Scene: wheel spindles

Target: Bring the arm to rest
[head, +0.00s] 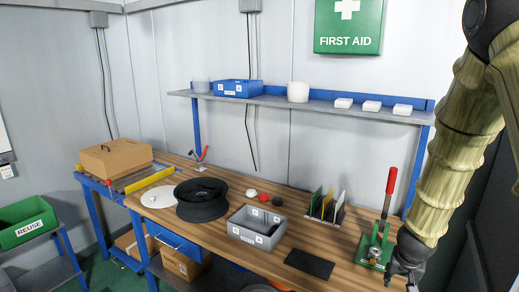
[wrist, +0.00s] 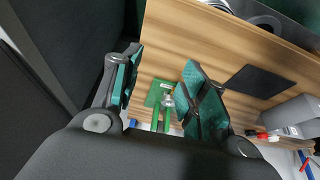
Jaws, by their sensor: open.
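My arm hangs down the right side of the head view, in a ribbed yellowish sleeve. My gripper (head: 403,274) is at its lower end, above the right end of the wooden workbench (head: 278,265). In the wrist view my gripper (wrist: 160,88) shows two teal-padded fingers spread apart with nothing between them. Beyond the fingers stands a green fixture (head: 372,248) with a red-handled lever (head: 390,183); the fixture also shows in the wrist view (wrist: 153,97), below and between the fingers. Part of the fixture's right side is close to my gripper in the head view.
A black mat (head: 309,263), a grey bin (head: 244,237), a rack of coloured plates (head: 326,209) and a black wheel (head: 201,201) are on the bench. A shelf (head: 277,100) runs along the wall. A dark panel (wrist: 45,75) stands left in the wrist view.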

